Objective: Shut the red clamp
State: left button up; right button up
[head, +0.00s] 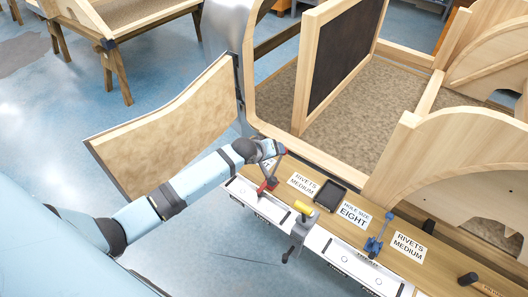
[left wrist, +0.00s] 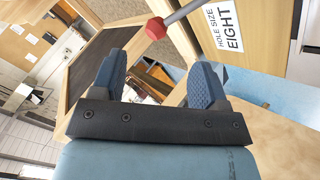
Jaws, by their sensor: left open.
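The red clamp (head: 267,184) is fixed on the wooden ledge, at the left end of a row of clamps. Its handle rises toward my left gripper (head: 272,150). In the left wrist view the handle shows as a grey rod with a red knob (left wrist: 155,28). My left gripper (left wrist: 162,62) is open, its two blue fingers apart and nothing between them. The knob appears just past the fingertips, roughly in line with the gap, and looks untouched. In the head view my wrist hides most of the fingers. My right gripper is not in view.
A yellow clamp (head: 303,208), a blue clamp (head: 375,243) and a black clamp (head: 467,279) stand further right along the ledge. A black tray (head: 330,194) and paper labels lie between them. A wooden frame (head: 300,90) rises behind. A curved wooden panel (head: 165,125) stands left of the ledge.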

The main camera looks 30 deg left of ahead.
pick_arm(q)
jog(key=v, duration=0.5)
jog(key=shift+s, duration=0.15)
jog(key=s+d+f+m, duration=0.2)
jog(key=s+d+m, duration=0.1)
jog(key=s, duration=0.6)
jog(key=s+d+f+m+t+h, duration=0.1)
jog(key=s+d+f+m, duration=0.2)
jog(key=s, duration=0.5)
jog(key=s+d+f+m, duration=0.2)
jog(key=s+d+m, duration=0.2)
jog(key=s, duration=0.5)
jog(key=shift+s+d+f+t, duration=0.2)
jog(key=shift+s+d+t, duration=0.05)
jog(key=shift+s+t, duration=0.15)
